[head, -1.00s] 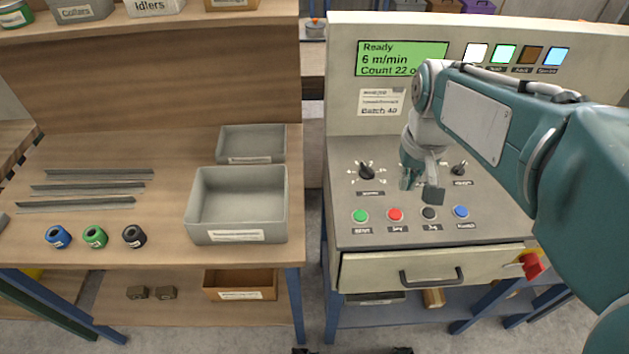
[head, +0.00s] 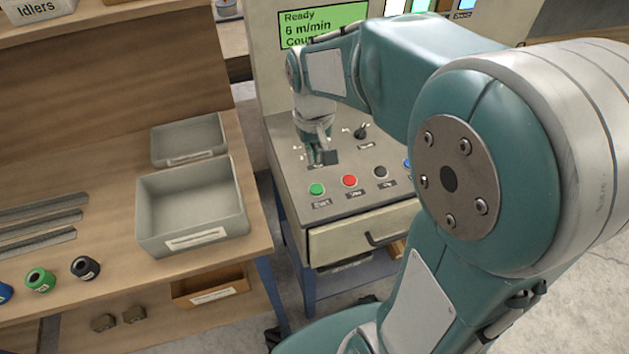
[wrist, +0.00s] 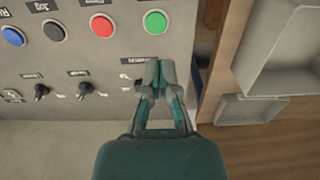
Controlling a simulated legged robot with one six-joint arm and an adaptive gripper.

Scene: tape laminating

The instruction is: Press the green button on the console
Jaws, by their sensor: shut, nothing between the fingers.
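The green button (head: 317,189) is at the left end of a row of buttons on the grey console top (head: 352,203), above a label. It also shows in the wrist view (wrist: 155,22), just beyond my fingertips. My gripper (head: 322,160) points down over the console's left part, behind the green button in the head view. In the wrist view my gripper (wrist: 160,72) has its fingers together and empty. It covers most of the left knob. I cannot tell whether the fingertips touch the panel; they look apart from the green button.
A red button (head: 349,181) and a black button (head: 380,172) sit to the right of the green one. A blue button (wrist: 14,36) ends the row. Knobs (wrist: 85,90) stand behind. A workbench with grey bins (head: 190,212) is to the left, across a gap.

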